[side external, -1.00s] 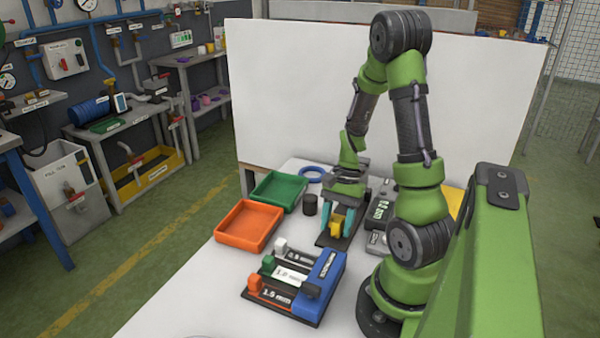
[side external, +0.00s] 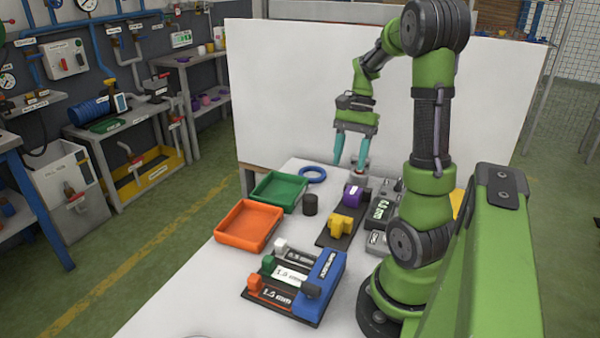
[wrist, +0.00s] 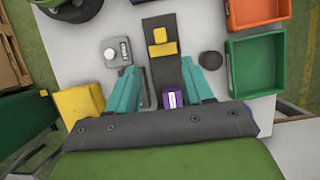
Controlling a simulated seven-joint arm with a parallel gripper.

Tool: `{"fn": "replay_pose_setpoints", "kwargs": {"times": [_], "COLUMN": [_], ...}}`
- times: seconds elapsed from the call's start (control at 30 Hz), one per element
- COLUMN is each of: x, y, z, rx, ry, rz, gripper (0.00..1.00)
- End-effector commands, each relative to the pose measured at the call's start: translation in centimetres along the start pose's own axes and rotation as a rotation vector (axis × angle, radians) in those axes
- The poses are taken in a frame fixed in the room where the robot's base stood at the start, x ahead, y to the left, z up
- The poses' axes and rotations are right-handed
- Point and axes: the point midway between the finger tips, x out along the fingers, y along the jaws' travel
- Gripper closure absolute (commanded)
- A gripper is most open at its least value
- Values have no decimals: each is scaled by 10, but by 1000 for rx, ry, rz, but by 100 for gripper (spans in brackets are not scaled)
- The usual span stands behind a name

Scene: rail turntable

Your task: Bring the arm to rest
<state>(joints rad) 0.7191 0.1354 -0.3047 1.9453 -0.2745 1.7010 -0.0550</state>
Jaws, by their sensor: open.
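My gripper (side external: 351,150) hangs above the back of the white table (side external: 180,297), its teal fingers apart with nothing between them. In the wrist view, my gripper (wrist: 175,82) shows its two fingers spread on either side of a dark rail strip. A yellow block (side external: 341,226) sits on the dark rail strip (side external: 327,239), below and in front of the gripper. A purple piece (side external: 354,195) with a white mark stands farther back on the strip. The yellow block (wrist: 162,43) and purple piece (wrist: 172,97) also show in the wrist view.
An orange tray (side external: 247,226), a green tray (side external: 279,190), a blue ring (side external: 313,174) and a black cylinder (side external: 310,205) lie left of the strip. A blue-ended fixture (side external: 322,277) stands at the front. Grey devices with displays (side external: 381,211) stand to the right.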

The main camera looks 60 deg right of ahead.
Motion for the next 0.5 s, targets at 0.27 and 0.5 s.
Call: {"fn": "replay_pose_setpoints", "kwargs": {"times": [0.27, 0.5], "x": [0, 11], "y": [0, -6], "z": [0, -1], "rx": [0, -108], "ry": [1, 101], "rz": [0, -22], "gripper": [49, 49]}}
